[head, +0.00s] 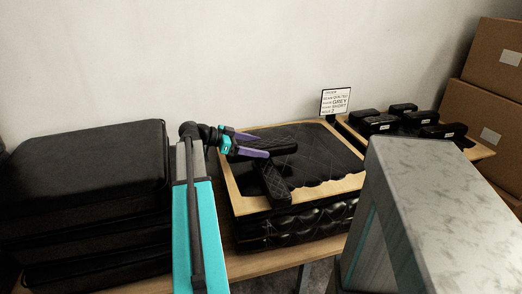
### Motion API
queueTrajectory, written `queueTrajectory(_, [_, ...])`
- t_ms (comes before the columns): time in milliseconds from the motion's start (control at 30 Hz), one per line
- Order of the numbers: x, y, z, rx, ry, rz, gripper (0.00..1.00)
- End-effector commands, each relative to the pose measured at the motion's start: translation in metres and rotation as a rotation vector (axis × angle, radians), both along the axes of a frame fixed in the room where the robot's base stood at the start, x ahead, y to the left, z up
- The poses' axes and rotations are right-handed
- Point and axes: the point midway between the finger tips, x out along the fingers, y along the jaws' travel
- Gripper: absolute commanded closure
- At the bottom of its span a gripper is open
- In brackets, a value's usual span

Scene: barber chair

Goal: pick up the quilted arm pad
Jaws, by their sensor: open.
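On a dark quilted surface inside a light wooden frame (235,196), a black elongated pad (272,183) lies lengthwise toward me. A second black elongated piece (284,146) lies behind it, nearly crosswise. The two look close together, and I cannot tell whether they touch or which is the quilted arm pad. My gripper (257,146), with purple fingers, reaches in from the left over the frame's back left part. It is open, with its tips near the left end of the crosswise piece. I cannot tell whether a finger touches it.
Black padded cushions (85,165) are stacked at the left. A small sign (335,101) stands behind the frame. Several black labelled blocks (381,125) sit on a board at the right. Cardboard boxes (487,105) stand far right. A wall closes the back.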

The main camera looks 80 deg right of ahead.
Motion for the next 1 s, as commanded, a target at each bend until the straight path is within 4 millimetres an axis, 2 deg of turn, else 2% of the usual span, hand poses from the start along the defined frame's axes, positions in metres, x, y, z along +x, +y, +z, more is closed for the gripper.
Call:
queueTrajectory(600, [-0.0021,-0.0012,-0.0015,0.0,0.0,0.001,0.27])
queueTrajectory(900, [-0.0018,-0.0011,-0.0015,0.0,0.0,0.001,0.77])
queueTrajectory(1000, [-0.0019,-0.0012,-0.0005,-0.002,0.001,0.002,0.89])
